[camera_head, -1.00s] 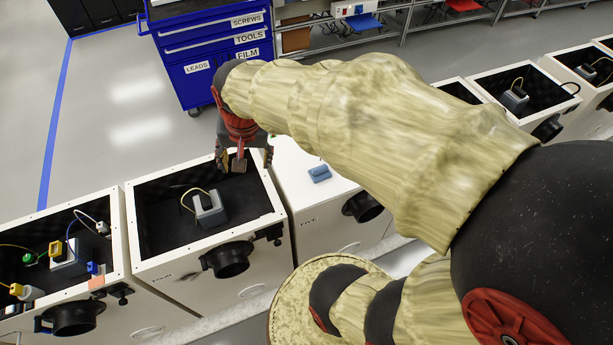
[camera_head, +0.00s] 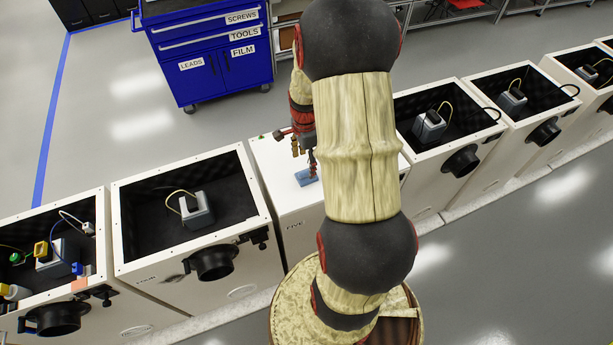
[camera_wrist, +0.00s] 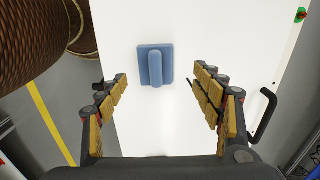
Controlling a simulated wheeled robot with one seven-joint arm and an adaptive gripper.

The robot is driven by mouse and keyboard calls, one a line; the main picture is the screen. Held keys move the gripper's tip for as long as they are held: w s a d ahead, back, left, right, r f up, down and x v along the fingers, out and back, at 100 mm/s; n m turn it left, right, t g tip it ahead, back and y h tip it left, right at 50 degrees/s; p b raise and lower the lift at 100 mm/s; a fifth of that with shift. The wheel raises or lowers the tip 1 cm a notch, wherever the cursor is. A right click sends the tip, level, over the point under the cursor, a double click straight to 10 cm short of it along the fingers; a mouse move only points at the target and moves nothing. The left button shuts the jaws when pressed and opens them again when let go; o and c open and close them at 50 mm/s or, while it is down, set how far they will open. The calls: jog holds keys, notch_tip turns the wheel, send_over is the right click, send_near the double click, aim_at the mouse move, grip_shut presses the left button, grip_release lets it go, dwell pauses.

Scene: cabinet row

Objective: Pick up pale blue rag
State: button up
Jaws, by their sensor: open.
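The pale blue rag (camera_head: 306,177) lies on the white top of the closed cabinet marked FIVE. In the wrist view the rag (camera_wrist: 155,66) is a flat blue square with a raised ridge along its middle. My gripper (camera_head: 304,162) is above the cabinet top, close over the rag, with part of the arm beside it. In the wrist view my gripper (camera_wrist: 160,83) is open, its padded fingers spread wide to the left and right. The rag is between and slightly beyond the fingertips, apart from both. Nothing is held.
Open cabinets with black interiors flank the white cabinet (camera_head: 297,215), the left one (camera_head: 135,225) holding a grey device. A black handle (camera_wrist: 263,113) stands at the right in the wrist view.

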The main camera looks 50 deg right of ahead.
aim_at(305, 172)
jog(key=f, duration=0.1)
jog(key=f+b, duration=0.1)
jog(key=f, duration=0.3)
jog(key=shift+s+a+f+b, duration=0.15)
jog(key=shift+s+a+b, duration=0.1)
jog(key=shift+b, duration=0.15)
jog(key=c, duration=0.3)
jog(key=c, duration=0.8)
